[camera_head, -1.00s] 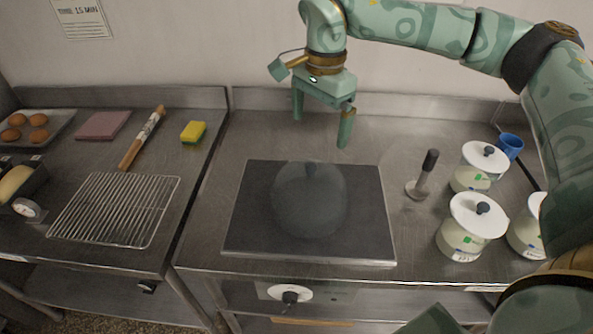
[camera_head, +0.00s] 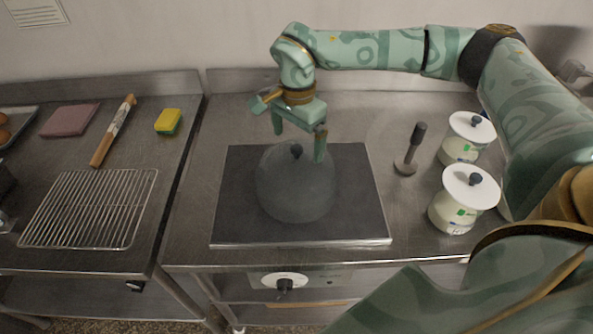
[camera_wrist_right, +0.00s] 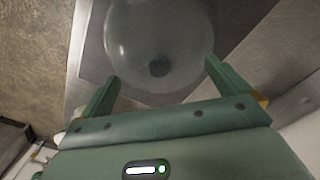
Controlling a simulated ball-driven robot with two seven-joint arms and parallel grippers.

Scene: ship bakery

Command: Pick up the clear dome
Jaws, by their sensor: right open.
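The clear dome (camera_head: 290,190) is see-through grey with a dark round knob (camera_head: 296,151) on top. It stands upright on a dark flat slab (camera_head: 235,215) on the steel counter. My right gripper (camera_head: 299,146) is open, with its fingers pointing down at the dome's top, one finger on each side of the knob in the head view. In the right wrist view the dome (camera_wrist_right: 150,30) and its knob (camera_wrist_right: 159,67) show between and beyond the open fingers (camera_wrist_right: 160,90). I cannot tell whether the fingers touch the dome. My left gripper does not show.
A dark-handled tool (camera_head: 411,150) stands right of the slab, then white-lidded jars (camera_head: 471,188) (camera_head: 467,137). On the left counter lie a wire rack (camera_head: 90,208), a rolling pin (camera_head: 114,130), a yellow sponge (camera_head: 168,121) and a pink board (camera_head: 69,119). A wall rises behind.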

